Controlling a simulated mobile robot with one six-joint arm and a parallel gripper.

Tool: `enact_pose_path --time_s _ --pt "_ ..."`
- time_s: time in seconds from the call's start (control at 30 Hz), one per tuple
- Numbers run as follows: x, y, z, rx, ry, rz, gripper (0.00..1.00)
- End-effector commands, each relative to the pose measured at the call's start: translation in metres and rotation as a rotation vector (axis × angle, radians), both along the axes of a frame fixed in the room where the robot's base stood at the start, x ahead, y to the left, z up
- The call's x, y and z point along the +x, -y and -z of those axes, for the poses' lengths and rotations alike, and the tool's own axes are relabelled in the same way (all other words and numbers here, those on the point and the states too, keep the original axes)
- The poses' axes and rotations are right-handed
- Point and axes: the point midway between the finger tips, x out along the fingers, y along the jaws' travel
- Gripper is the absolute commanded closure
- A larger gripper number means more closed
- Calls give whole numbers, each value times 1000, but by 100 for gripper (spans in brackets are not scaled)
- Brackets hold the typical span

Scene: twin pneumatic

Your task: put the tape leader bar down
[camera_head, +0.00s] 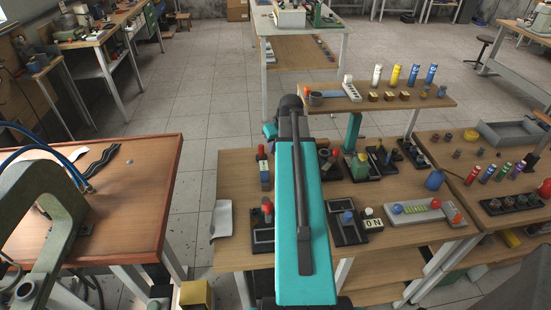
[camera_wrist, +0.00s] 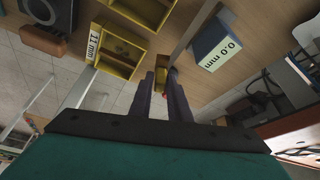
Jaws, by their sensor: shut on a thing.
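In the wrist view my gripper (camera_wrist: 162,76) shows two dark fingers shut on a small brass-yellow piece (camera_wrist: 161,81), which I take to be the tape leader bar. A bit of red shows just below it between the fingers. A thin grey strip (camera_wrist: 192,32) runs from near the fingertips up to the right; I cannot tell whether it joins the bar. A blue block with a white "0.0 mm" face (camera_wrist: 219,54) is to the right of the fingertips, apart from them. In the head view my arm covers the middle, and the gripper and bar cannot be made out.
A yellow tray marked "11 mm" (camera_wrist: 117,54) lies close left of the fingers in the wrist view. In the head view, a wooden bench (camera_head: 236,174) holds several fixtures with coloured knobs. A raised shelf (camera_head: 429,98) stands behind it, and a red-edged table (camera_head: 135,195) at left.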

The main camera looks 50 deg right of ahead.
Motion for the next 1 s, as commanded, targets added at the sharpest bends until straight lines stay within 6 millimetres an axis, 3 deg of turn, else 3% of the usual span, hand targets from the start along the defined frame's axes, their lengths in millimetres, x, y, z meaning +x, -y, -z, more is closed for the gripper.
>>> enact_pose_path --time_s 0.23,0.73,1.0 --pt "0 0 21 1 -1 0 100" --pt "1 -1 27 1 0 -1 100" --pt "0 -1 46 1 -2 0 100"
